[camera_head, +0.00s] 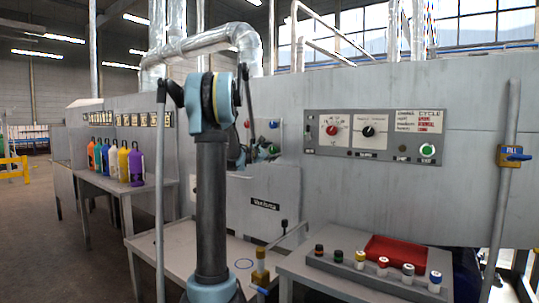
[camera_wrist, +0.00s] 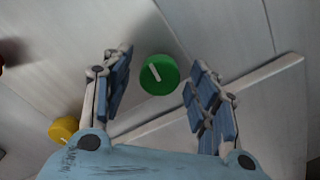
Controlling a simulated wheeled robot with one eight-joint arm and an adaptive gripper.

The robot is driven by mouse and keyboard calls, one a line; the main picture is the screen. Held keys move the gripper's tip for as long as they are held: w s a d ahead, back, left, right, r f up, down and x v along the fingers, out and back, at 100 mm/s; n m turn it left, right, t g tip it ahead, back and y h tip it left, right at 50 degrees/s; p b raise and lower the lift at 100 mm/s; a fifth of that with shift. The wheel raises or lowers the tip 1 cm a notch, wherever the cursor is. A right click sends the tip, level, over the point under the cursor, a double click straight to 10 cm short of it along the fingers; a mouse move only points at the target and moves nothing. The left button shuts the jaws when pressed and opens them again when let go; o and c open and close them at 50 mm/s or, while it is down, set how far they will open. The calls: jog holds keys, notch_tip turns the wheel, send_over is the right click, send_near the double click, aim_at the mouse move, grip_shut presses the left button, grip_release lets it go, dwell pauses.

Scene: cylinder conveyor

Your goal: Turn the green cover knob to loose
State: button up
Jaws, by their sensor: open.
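The green cover knob (camera_wrist: 160,75) is a round green disc with a white line on its face, tilted from upper left to lower right. It sits on a grey panel (camera_wrist: 215,30) in the wrist view. My gripper (camera_wrist: 160,68) is open, with one blue-padded finger on each side of the knob in the picture. I see gaps between both fingers and the knob; its depth from the fingertips is hard to tell. In the head view my arm hides most of the gripper, and a small green spot (camera_head: 274,149) beside it looks like this knob.
A yellow knob (camera_wrist: 63,129) lies left of the left finger, and a blurred dark red thing (camera_wrist: 12,52) is at the left edge. A raised light strip (camera_wrist: 270,78) crosses the panel at right. A control panel (camera_head: 375,153) with dials is further right in the head view.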

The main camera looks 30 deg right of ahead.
jog(key=v, duration=1.2)
jog(key=shift+f, duration=0.1)
jog(key=s+a+f+m+g+y, duration=0.2)
jog(key=s+a+f+m+y, duration=0.4)
jog(key=s+a+f, duration=1.1)
jog(key=s+a+f+m+g+y, duration=0.2)
jog(key=s+a+f+m+y, duration=0.5)
jog(key=s+a+f, duration=1)
jog(key=s+a+y, duration=0.3)
jog(key=a, duration=0.4)
jog(key=shift+s+g+y, duration=0.2)
jog(key=shift+g+y, duration=0.1)
